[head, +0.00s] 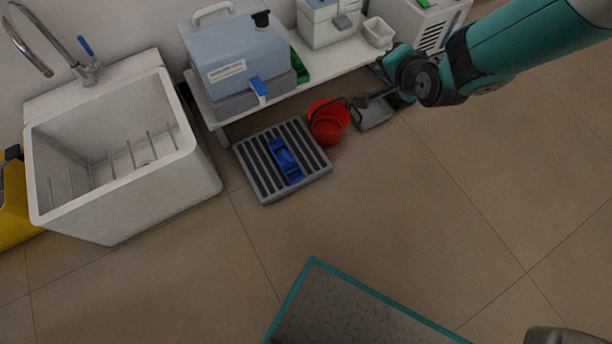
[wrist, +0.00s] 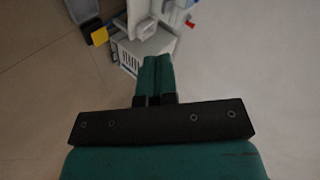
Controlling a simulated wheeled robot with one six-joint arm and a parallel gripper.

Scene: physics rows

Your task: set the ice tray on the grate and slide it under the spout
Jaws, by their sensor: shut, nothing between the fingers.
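The blue ice tray (head: 287,161) lies on the slatted grey grate (head: 263,190) on the floor, near its middle and clear of my gripper. The blue spout (head: 258,87) sticks out from the front of the pale blue container (head: 238,50) on the low shelf. In the head view the tray appears below and right of the spout; I cannot tell whether it is directly under it. My gripper shows in the wrist view (wrist: 157,60), its teal fingers shut with nothing between them. In the head view its fingertips are hard to make out.
A red bucket (head: 329,123) stands right of the grate, by the low white shelf (head: 343,57). A white sink (head: 195,180) stands to the left. A white vented box (head: 430,27) is at the back right. The floor in front of the grate is clear.

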